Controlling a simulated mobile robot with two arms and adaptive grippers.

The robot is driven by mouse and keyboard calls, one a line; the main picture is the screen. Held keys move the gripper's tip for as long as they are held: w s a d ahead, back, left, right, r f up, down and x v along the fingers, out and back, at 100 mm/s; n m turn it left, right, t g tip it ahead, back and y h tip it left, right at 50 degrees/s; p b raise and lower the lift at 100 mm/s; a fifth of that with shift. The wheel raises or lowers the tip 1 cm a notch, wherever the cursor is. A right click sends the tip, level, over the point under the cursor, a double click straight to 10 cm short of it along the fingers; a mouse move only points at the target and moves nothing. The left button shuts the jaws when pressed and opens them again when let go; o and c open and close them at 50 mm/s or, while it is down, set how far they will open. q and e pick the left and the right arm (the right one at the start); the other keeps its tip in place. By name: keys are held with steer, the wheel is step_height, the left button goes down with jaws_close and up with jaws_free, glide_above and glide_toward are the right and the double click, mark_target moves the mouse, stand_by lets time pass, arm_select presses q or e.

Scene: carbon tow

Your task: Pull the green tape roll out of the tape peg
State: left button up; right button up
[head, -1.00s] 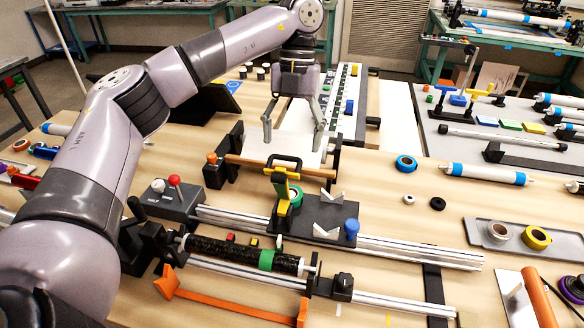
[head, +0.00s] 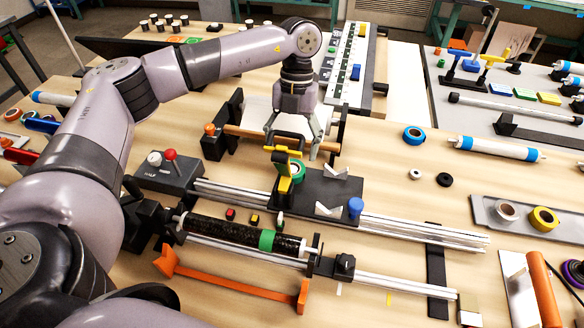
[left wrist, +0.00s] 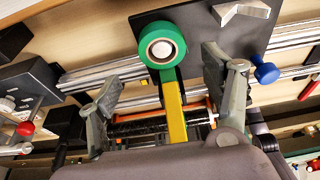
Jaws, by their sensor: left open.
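The green tape roll (head: 298,171) sits at the black and yellow tape holder on the rail carriage (head: 302,203). In the left wrist view the green tape roll (left wrist: 178,31) faces me, with a white core around the peg end (left wrist: 162,49). A yellow bar (left wrist: 176,122) runs from below the roll toward my gripper. My left gripper (head: 291,148) is open, just above and behind the holder, with its fingers on either side of it. In the wrist view the open left gripper (left wrist: 162,97) has the yellow bar between its fingers, and the roll lies beyond them. My right gripper is not in view.
A black tube with a green band (head: 230,234) lies in front. A wooden rod (head: 252,134) spans behind the holder. The blue tape roll (head: 413,133) lies on clear table to the right.

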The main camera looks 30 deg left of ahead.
mark_target(293, 168)
arm_select(q)
steer(key=shift+s+d+f+p, duration=0.1)
steer(key=shift+f+p, duration=0.2)
steer(key=shift+f, duration=0.25)
steer(key=x, duration=0.2)
steer(key=p+x, duration=0.1)
steer(key=shift+f, duration=0.4)
steer(key=shift+d+f, duration=0.1)
steer(key=shift+f, duration=0.25)
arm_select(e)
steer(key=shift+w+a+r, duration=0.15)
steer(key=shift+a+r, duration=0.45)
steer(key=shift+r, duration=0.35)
arm_select(q)
steer(key=shift+c, duration=0.2)
steer(key=c, duration=1.1)
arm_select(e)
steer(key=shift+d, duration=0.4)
arm_select(q)
steer(key=shift+r, duration=0.1)
steer(key=shift+c, duration=0.2)
